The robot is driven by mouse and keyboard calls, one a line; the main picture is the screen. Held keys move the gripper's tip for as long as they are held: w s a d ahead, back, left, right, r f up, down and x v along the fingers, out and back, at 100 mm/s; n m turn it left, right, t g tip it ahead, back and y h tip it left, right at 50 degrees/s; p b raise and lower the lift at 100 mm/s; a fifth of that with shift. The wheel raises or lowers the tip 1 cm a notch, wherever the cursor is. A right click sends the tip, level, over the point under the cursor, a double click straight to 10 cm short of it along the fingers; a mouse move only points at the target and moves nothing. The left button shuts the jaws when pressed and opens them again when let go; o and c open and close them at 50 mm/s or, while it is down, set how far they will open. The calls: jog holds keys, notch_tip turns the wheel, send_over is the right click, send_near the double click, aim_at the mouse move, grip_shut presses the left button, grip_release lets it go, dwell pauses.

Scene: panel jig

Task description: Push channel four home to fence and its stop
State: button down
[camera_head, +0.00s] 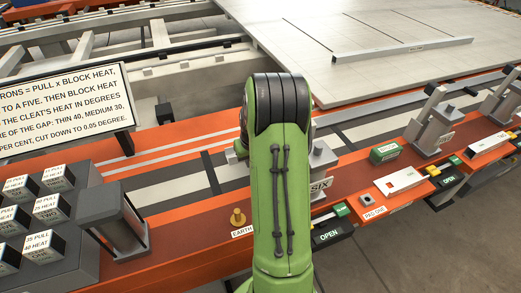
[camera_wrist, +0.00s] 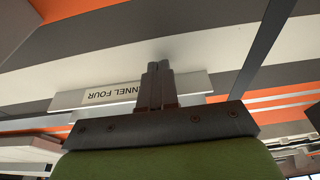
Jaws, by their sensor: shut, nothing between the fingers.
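Channel four (camera_wrist: 75,98) is a pale strip whose label reads upside down in the wrist view. It lies over grey and white bands. My gripper (camera_wrist: 157,72) is shut and empty, its two dark fingers together in front of the strip's middle and hiding part of it. I cannot tell whether the fingers touch it. In the head view my green arm hides the gripper and this channel. The fence and the channel's stop cannot be made out for certain; a grey crossbar (camera_wrist: 264,45) runs to the right of the channel in the wrist view.
A long labelled strip (camera_head: 390,50) lies on the pale panel (camera_head: 440,75) at the back right. A lever clamp (camera_head: 432,125) and a green block (camera_head: 384,153) stand on the orange rail. Numbered blocks (camera_head: 47,208) and a sign (camera_head: 62,100) are at left. A brass knob (camera_head: 238,217) is beside my arm.

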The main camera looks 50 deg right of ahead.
jog(key=w+d+p+v, duration=0.1)
jog(key=p+v, duration=0.4)
jog(key=v, duration=0.2)
jog(key=shift+w+r+p, duration=0.25)
jog(key=shift+r+p, duration=0.05)
jog(key=shift+r, duration=0.25)
jog(key=shift+a, duration=0.1)
